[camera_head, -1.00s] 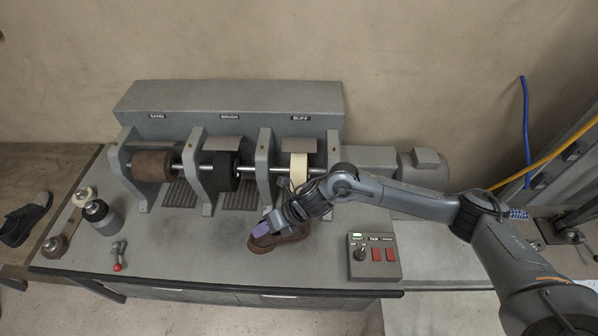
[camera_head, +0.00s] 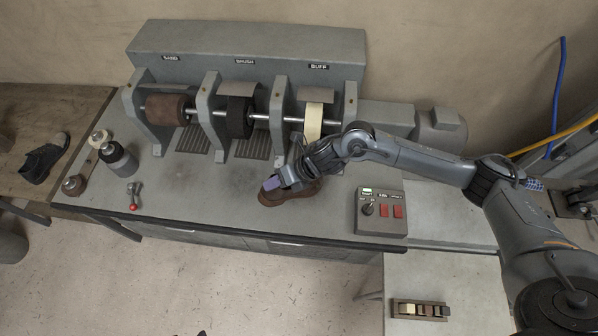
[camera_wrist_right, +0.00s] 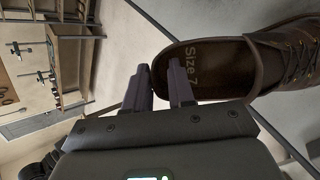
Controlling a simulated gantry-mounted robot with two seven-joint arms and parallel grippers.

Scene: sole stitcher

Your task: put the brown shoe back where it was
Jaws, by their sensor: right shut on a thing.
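The brown shoe (camera_head: 299,191) is in front of the buff wheel, over the front part of the grey machine bench (camera_head: 240,200). My right gripper (camera_head: 271,185) is shut on the shoe's heel end. In the right wrist view, its two fingers (camera_wrist_right: 158,84) straddle the heel rim of the shoe (camera_wrist_right: 225,48), and "Size 7" shows on the insole. Laces show at the right of that view. I cannot tell whether the sole touches the bench. My left gripper is not in view.
The control box (camera_head: 382,211) stands right of the shoe. Sand (camera_head: 166,110), brush (camera_head: 239,117) and buff (camera_head: 313,121) wheels stand behind. A red-knobbed lever (camera_head: 133,195) is at left. A dark shoe (camera_head: 45,158) lies on the wooden table (camera_head: 62,103). A small block rack (camera_head: 420,310) sits at lower right.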

